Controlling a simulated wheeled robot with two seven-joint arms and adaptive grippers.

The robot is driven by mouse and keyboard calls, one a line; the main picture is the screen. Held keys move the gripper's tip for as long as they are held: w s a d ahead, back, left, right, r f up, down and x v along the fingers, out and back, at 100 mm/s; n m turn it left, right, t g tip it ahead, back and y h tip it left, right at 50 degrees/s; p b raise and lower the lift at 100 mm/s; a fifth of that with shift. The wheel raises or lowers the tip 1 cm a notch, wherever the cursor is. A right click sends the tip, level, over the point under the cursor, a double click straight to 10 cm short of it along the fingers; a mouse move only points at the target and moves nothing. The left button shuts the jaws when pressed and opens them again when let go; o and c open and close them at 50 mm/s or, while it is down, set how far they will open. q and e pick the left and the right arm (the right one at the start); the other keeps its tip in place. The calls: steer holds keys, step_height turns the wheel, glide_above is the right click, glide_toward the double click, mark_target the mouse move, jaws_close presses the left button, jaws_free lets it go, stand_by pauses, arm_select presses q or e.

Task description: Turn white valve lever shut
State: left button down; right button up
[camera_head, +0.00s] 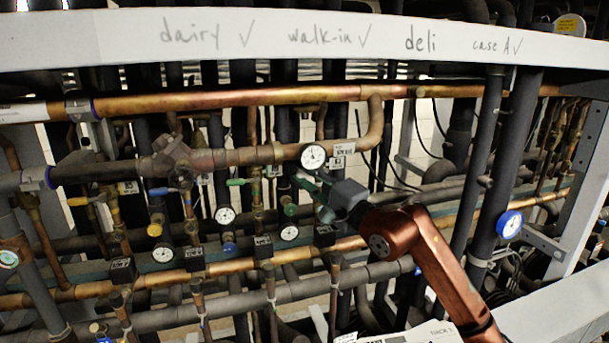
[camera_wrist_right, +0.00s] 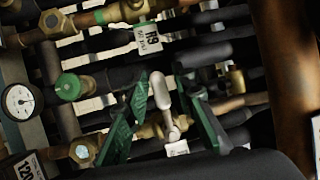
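The white valve lever (camera_wrist_right: 161,95) shows in the right wrist view, with a rounded grip and a thin stem running down to a brass valve body (camera_wrist_right: 153,129). My right gripper (camera_wrist_right: 163,90) has its two green fingers apart, one on each side of the lever. A gap shows between the lever and each finger, so it does not look gripped. In the head view my right gripper (camera_head: 309,188) reaches into the pipes from the right, and I cannot make out the white lever there. My left gripper is not in view.
A yellow lever (camera_head: 79,201), a blue lever (camera_head: 162,191) and a green lever (camera_head: 237,182) sit on pipes to the left. A gauge (camera_head: 313,156) is just above my gripper. A copper pipe (camera_head: 240,98) and a white labelled beam (camera_head: 300,37) cross above.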

steer(key=shift+o, duration=0.3)
steer(key=v, duration=1.2)
steer(key=shift+d, duration=0.15)
